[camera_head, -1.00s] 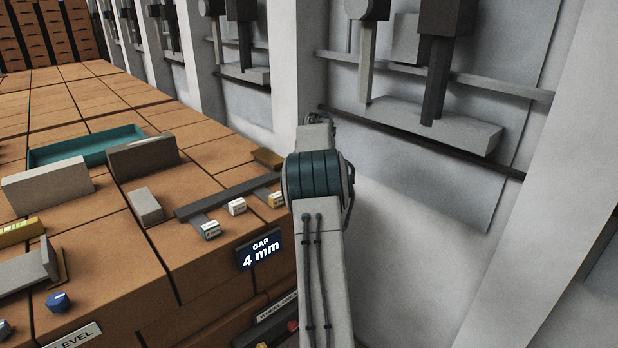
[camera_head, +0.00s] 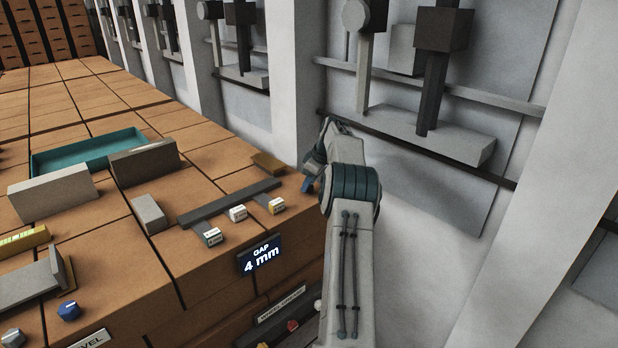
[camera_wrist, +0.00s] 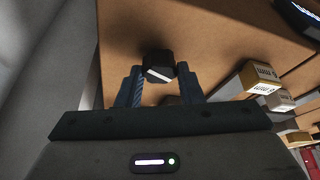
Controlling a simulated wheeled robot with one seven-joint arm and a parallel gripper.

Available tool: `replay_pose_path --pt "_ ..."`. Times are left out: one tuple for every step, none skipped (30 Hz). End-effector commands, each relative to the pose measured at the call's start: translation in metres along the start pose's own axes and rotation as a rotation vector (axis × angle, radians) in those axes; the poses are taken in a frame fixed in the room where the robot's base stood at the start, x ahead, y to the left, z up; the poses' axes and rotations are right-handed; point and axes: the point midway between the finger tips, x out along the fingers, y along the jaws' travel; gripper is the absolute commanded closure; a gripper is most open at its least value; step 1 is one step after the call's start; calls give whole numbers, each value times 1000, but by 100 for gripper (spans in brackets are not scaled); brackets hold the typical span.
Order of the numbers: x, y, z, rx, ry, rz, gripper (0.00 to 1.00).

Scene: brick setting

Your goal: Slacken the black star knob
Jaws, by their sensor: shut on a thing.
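The black star knob (camera_wrist: 157,62) shows in the wrist view on the brown bench face, with a pale bar mark across its front. My gripper (camera_wrist: 159,76) has its two blue fingers on either side of the knob and is shut on it. In the head view my gripper (camera_head: 309,184) is at the right edge of the brown bench, mostly behind my arm. The knob is hidden there. A dark display (camera_head: 261,255) on the bench front reads "GAP 4 mm".
Several small labelled blocks (camera_head: 238,213) sit by a dark bar (camera_head: 228,203) near the gripper. Grey blocks (camera_head: 150,214), a teal tray (camera_head: 88,150) and a blue knob (camera_head: 68,310) are further left. A pale wall (camera_head: 420,240) stands close on the right.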

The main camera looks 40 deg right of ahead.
Motion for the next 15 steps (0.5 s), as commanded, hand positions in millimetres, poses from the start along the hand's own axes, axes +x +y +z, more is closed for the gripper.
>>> replay_pose_path --pt "-3 1 -1 -18 1 -6 89" --pt "-3 1 -1 -28 1 -9 89" --pt "-3 1 -1 -41 1 -15 89" --pt "-2 1 0 -50 1 -19 89" --pt "-2 1 0 -57 0 -23 89" --pt "-2 1 0 -65 1 -26 89" --pt "-2 1 0 -71 1 -28 89" --pt "-2 1 0 -76 1 -29 89" --pt "-2 1 0 -81 1 -31 89" --pt "-2 2 0 -84 1 -32 89" --pt "-2 2 0 -87 1 -33 89" --pt "-1 1 0 -89 1 -34 89" --pt "-1 2 0 -90 1 -34 89" --pt "-1 1 0 -91 1 -34 89" --pt "-1 1 0 -91 1 -34 89"
